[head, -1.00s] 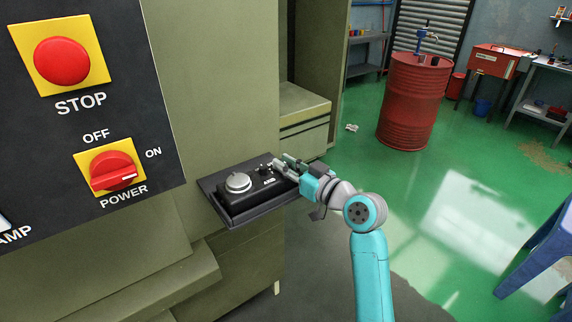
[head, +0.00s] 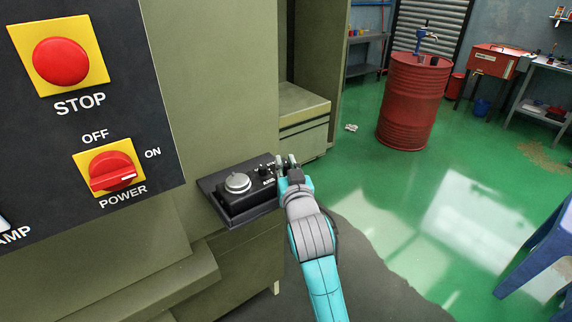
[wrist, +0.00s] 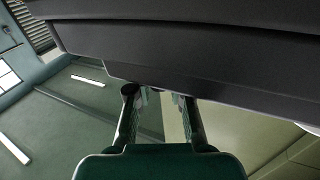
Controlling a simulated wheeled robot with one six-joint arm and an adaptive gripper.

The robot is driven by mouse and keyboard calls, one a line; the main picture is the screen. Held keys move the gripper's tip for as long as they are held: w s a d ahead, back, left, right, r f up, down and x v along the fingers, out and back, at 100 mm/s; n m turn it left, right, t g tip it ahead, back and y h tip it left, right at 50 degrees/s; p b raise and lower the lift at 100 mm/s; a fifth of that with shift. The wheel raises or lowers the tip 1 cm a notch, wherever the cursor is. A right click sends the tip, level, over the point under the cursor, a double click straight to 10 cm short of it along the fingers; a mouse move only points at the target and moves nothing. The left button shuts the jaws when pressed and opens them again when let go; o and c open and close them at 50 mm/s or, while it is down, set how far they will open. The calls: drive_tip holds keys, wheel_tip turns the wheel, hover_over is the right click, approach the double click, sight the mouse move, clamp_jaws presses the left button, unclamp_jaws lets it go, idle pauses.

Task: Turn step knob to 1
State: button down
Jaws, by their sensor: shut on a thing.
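A black control box (head: 240,205) sits on a dark tray or shelf (head: 208,188) fixed to the olive machine. It carries a large silver dial (head: 238,182) and a small dark control (head: 263,170) near white labels too small to read. My gripper (head: 285,161) is at the box's right end, its fingers closed about something there, which I take to be the step knob; the knob itself is hidden. In the wrist view my two fingers (wrist: 157,97) stand a little apart, their tips against the dark box edge (wrist: 190,65). The knob's pointer and scale cannot be read.
At left, close by, is a dark panel with a red STOP button (head: 61,62) and a red POWER switch (head: 112,172). A red drum (head: 408,105) stands behind on green floor. A blue stool (head: 540,255) is at right. The floor between is clear.

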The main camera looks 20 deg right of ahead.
drive_tip(key=shift+a+m+h, duration=0.1)
drive_tip(key=shift+m+h, duration=0.5)
drive_tip(key=shift+h, duration=0.4)
drive_tip(key=shift+m+g+h, duration=0.3)
drive_tip(key=shift+h, duration=0.3)
drive_tip(key=c, duration=1)
unclamp_jaws()
drive_tip(key=v, duration=1.2)
